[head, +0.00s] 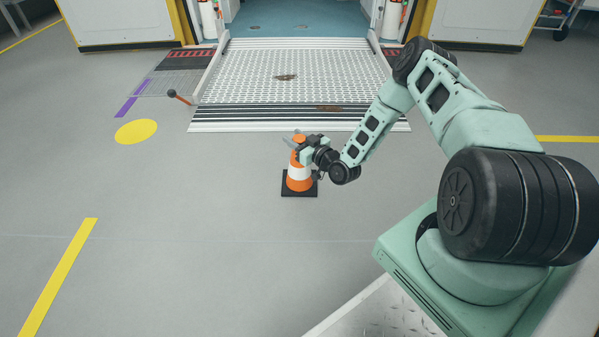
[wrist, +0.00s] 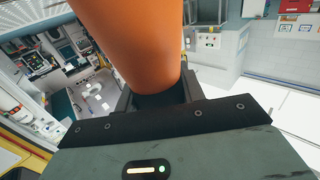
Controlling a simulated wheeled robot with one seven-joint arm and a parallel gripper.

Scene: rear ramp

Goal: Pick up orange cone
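The orange cone (head: 299,184), with a white band and a square black base, stands upright on the grey floor in front of the ramp. My gripper (head: 296,143) reaches in from the right at the cone's upper part, with its fingertips showing past the cone's left side. In the wrist view the cone's smooth orange body (wrist: 135,40) fills the upper middle, close in front of the palm and between the dark finger bases. The cone hides most of the fingers there, so I cannot tell whether they press on it.
A metal tread ramp (head: 300,75) with side rails rises behind the cone to a doorway. A small black-knobbed lever (head: 178,97) stands left of the ramp. A yellow disc (head: 136,131) and yellow stripes mark the floor. The floor around the cone is clear.

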